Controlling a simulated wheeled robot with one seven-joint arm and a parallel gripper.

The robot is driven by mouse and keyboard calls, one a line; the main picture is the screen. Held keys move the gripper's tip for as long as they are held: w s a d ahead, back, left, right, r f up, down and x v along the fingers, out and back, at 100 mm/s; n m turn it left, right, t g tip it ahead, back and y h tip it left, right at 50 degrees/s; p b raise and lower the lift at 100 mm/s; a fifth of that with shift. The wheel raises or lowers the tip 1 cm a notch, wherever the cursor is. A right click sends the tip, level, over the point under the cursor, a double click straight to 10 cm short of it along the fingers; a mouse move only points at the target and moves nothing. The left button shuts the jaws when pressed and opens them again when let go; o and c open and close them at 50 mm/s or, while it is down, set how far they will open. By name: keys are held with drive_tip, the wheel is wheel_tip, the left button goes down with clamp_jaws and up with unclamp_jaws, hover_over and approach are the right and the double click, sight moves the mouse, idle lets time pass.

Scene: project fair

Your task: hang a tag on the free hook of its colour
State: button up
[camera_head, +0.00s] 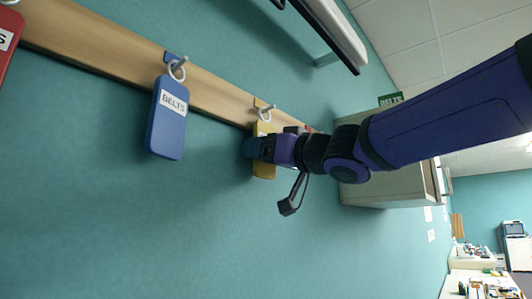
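A blue tag (167,118) with a white "BELTS" label hangs by its ring from a hook (177,66) with a blue marker on the wooden rail. A yellow tag (263,171) is at the hook with a yellow marker (264,106), to the right. My gripper (257,148) is in front of the yellow tag and covers its middle. Whether the fingers are closed on that tag, and whether its ring is around the hook, I cannot tell. Part of a red tag (8,38) shows at the left edge.
The wooden rail (110,50) runs along the teal wall, and a red marker (309,128) shows beyond my gripper. The wall below the tags is clear.

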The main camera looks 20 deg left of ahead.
drive_tip(key=o, duration=0.3)
drive_tip(key=shift+d, duration=0.1)
drive_tip(key=v, duration=1)
drive_tip(key=shift+d, duration=0.3)
drive_tip(key=shift+s, duration=0.1)
